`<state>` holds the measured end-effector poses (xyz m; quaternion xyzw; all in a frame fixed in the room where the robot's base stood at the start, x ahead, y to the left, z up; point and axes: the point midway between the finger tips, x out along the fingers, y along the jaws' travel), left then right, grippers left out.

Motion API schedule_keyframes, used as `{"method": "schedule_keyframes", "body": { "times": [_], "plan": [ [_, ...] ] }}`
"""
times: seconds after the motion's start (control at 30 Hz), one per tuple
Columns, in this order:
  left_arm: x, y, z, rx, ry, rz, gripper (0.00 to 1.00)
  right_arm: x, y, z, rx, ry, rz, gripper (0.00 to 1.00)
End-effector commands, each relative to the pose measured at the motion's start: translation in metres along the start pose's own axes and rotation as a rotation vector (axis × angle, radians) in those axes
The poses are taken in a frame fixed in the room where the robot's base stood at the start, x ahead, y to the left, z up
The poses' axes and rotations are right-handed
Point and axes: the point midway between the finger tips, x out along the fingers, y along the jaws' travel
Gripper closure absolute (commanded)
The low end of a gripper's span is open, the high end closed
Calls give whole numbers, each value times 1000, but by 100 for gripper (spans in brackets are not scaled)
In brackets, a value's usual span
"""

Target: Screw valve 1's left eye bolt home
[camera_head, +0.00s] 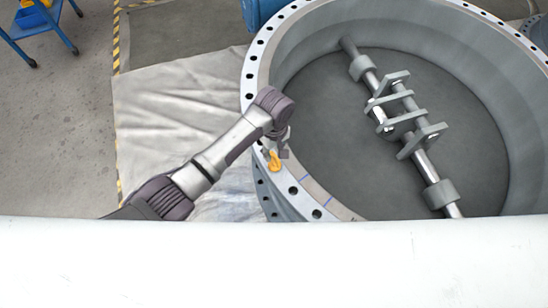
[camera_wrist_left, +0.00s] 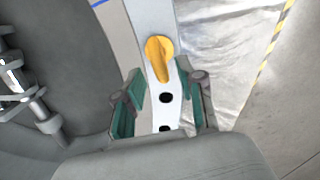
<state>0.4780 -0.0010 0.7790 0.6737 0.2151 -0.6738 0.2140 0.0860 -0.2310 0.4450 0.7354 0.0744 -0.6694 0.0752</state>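Valve 1 is the large grey ring (camera_head: 250,72) with a drilled flange. The yellow-orange eye bolt (camera_head: 274,163) stands on the flange at its left side. It also shows in the left wrist view (camera_wrist_left: 158,52), with its lower part between the fingertips in the picture. My left gripper (camera_head: 276,151) is right above and beside the eye bolt. In the wrist view its two green-padded fingers (camera_wrist_left: 161,78) are spread apart, with the flange and dark bolt holes showing between them. I cannot tell whether a finger touches the bolt. How deep the thread sits is hidden. My right gripper is not in view.
Inside the ring, a shaft (camera_head: 420,160) with brackets crosses the opening. A pale sheet (camera_head: 160,110) lies on the floor to the left. A blue trolley (camera_head: 38,22) stands at the upper left. A large white surface (camera_head: 270,262) fills the bottom of the head view.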

Motion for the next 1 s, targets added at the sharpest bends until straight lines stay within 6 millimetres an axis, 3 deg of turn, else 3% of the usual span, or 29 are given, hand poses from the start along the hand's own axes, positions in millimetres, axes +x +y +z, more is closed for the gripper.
{"method": "schedule_keyframes", "body": {
  "times": [0.1, 0.3, 0.7, 0.93, 1.0],
  "plan": [
    [24, 0, 0, 0, -1, -3, 61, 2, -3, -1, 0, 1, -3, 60],
    [48, 0, 0, 1, -1, -1, 61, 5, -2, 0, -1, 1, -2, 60],
    [55, 0, 0, 2, 0, 1, 61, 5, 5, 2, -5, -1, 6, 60],
    [54, 0, 0, 2, 0, 1, 100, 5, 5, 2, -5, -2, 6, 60],
    [54, 0, 0, 2, 0, 1, 100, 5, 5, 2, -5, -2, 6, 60]
  ]
}}
